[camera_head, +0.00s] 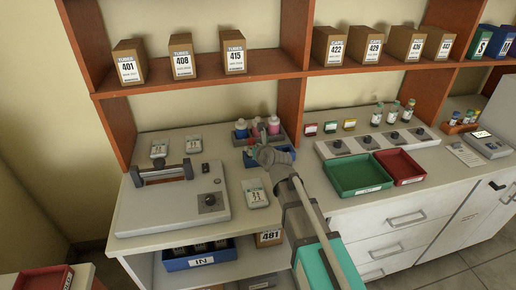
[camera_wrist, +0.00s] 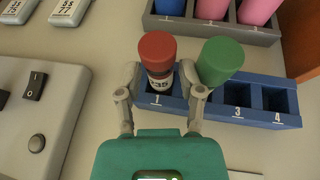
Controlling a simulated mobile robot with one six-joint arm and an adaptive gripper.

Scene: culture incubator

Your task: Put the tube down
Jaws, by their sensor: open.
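A red-capped tube (camera_wrist: 157,52) with a label ending in 35 stands upright in slot 1 of a blue rack (camera_wrist: 260,113) in the wrist view. My gripper (camera_wrist: 161,78) is open, with one finger on each side of this tube. Its right finger is close to a green-capped tube (camera_wrist: 219,60) in the neighbouring slot; I cannot tell whether they touch. Slots 3 and 4 are empty. In the head view my gripper (camera_head: 268,153) covers much of the blue rack (camera_head: 285,157).
A grey rack (camera_wrist: 210,31) with blue and pink bottles stands just behind. A grey device (camera_head: 205,210) is at the left. Green (camera_head: 357,190) and red (camera_head: 405,178) trays lie on the right counter. A shelf with boxes hangs above.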

